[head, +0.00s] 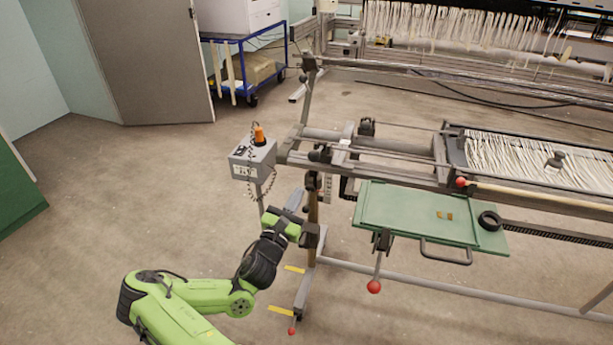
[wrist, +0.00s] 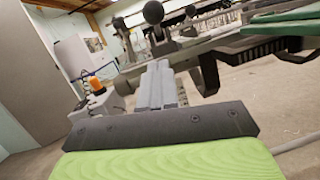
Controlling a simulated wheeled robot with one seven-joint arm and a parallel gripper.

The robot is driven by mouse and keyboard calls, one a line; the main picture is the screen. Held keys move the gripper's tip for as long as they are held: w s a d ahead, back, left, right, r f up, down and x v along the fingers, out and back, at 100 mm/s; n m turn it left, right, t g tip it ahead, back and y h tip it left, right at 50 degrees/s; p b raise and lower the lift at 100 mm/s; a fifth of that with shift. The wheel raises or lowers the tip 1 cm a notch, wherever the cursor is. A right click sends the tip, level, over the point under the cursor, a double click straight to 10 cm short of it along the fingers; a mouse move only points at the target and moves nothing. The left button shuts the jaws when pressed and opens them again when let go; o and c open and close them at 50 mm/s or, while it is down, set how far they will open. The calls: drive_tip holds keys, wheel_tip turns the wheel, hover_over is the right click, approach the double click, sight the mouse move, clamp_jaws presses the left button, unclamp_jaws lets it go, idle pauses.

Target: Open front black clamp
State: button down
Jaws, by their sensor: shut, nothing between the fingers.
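A black clamp (head: 320,154) sits on the left end of the loom's front rail in the head view. In the wrist view a black clamp with a round knob (wrist: 154,13) stands just beyond my fingertips, near the top middle. My gripper (head: 296,198) is just below and left of the rail end in the head view. Its grey fingers (wrist: 158,82) are together and empty in the wrist view, pointing toward the clamp. I cannot tell whether the fingertips touch the clamp. Part of the clamp's lower body is hidden behind the fingers.
A grey control box with an orange button (head: 258,139) stands left of the loom. A green tray (head: 400,212) with a black ring (head: 490,221) is to the right. A red-knobbed lever (head: 374,286) hangs below it. The floor at left is clear.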

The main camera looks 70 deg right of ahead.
drive_tip(key=s+d+r, duration=0.1)
drive_tip(key=d+r, duration=0.3)
drive_tip(key=d, duration=0.1)
drive_tip(key=shift+s+r, duration=0.15)
drive_tip(key=shift+r, duration=0.05)
drive_tip(key=shift+r, duration=0.1)
